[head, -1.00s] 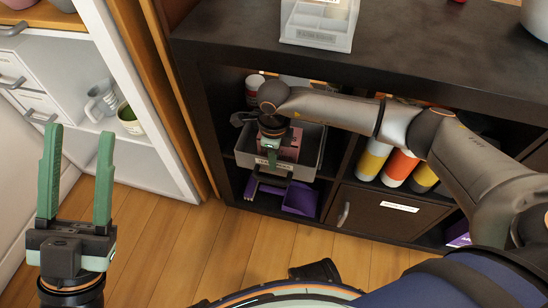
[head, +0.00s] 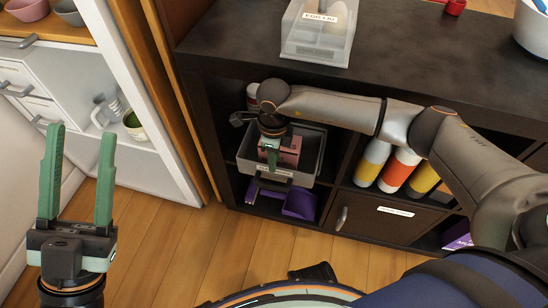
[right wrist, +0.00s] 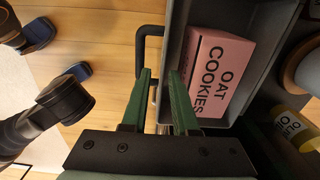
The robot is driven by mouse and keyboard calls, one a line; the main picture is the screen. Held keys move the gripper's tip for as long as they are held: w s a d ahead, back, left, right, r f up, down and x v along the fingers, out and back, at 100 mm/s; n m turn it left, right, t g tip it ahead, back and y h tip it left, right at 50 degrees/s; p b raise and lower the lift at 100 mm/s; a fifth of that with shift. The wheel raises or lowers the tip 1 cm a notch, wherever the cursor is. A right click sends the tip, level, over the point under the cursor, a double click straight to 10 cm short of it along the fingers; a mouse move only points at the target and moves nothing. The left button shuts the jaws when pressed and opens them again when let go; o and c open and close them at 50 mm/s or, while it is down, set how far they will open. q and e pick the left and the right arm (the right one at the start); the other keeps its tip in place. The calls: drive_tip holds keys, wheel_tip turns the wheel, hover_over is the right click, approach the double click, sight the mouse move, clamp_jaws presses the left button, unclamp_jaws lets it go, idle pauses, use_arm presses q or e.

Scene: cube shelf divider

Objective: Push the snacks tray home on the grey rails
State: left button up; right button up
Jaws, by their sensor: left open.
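The snacks tray is a grey open tray (head: 311,160) in the upper left cube of the dark shelf. Its front appears to stick out a little. It holds a pink box (head: 290,150), which reads "OAT COOKIES" in the right wrist view (right wrist: 217,70). A dark bar handle (right wrist: 141,48) is on the tray's front. My right gripper (right wrist: 162,78) is at the tray's front wall, one finger apparently on each side; whether they clamp it is unclear. I cannot make out the rails. My left gripper (head: 80,135) is open and empty, away from the shelf.
Several bottles (head: 402,168) stand in the cube to the right, above a dark door (head: 375,218). A clear bin (head: 320,30) is on the shelf top. A white cabinet (head: 150,160) is at the left. The floor between is clear.

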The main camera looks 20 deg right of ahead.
drive_tip(key=o, duration=0.4)
drive_tip(key=shift+w+d+r, duration=0.25)
drive_tip(key=shift+w+d, duration=0.1)
drive_tip(key=shift+w, duration=0.05)
drive_tip(key=s+a+p, duration=0.3)
drive_tip(key=s+a, duration=0.2)
drive_tip(key=s, duration=0.2)
drive_tip(key=shift+f, duration=0.2)
idle(0.4)
